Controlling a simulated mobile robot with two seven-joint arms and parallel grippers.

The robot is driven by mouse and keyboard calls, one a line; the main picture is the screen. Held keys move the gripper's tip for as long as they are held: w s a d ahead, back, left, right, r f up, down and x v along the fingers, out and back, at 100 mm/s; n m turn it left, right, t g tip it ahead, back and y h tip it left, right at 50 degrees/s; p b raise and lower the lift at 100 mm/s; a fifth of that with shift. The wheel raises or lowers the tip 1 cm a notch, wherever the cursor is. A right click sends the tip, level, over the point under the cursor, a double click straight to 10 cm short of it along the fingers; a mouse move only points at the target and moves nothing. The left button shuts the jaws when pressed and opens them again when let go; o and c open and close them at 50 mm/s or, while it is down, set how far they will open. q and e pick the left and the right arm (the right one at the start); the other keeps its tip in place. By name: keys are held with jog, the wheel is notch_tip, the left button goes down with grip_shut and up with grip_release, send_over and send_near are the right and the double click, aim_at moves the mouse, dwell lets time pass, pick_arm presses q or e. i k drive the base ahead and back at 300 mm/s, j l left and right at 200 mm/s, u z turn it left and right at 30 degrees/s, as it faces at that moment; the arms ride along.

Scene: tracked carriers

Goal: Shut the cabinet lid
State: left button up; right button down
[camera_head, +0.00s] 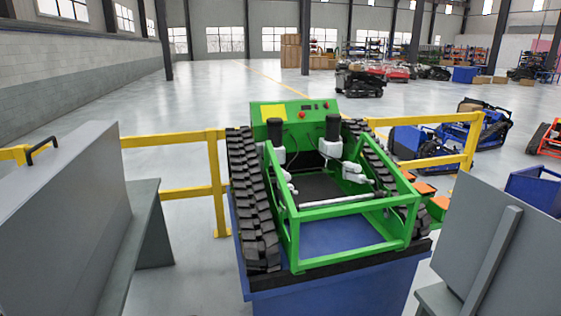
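A large grey panel (75,215) stands upright and tilted at the left edge, with a black bar handle (42,151) on its top edge. It looks like a raised cabinet lid, but its hinge is out of frame. A grey ledge (145,195) with a slanted support shows just to its right. A second grey panel (535,255) with a raised rib stands at the right edge; I cannot tell whether it belongs to a cabinet. Neither of my grippers is in view, and nothing is seen touching the handle.
A green tracked carrier (345,260) with black tracks sits on a blue stand (335,295) in the middle. A yellow railing (217,185) runs behind it. Blue machines (425,140) stand beyond at the right. Open floor (195,270) shows between the left ledge and the stand.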

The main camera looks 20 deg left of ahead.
aim_at(56, 208)
jog(key=i+j+u, duration=0.15)
jog(key=u, duration=0.3)
jog(key=i+u, duration=0.35)
jog(key=u, duration=0.15)
jog(key=i+u, duration=0.25)
jog(key=u, duration=0.2)
jog(key=i+z, duration=0.1)
jog(key=z, duration=0.8)
jog(key=i+j+z, duration=0.1)
jog(key=z, duration=7.5)
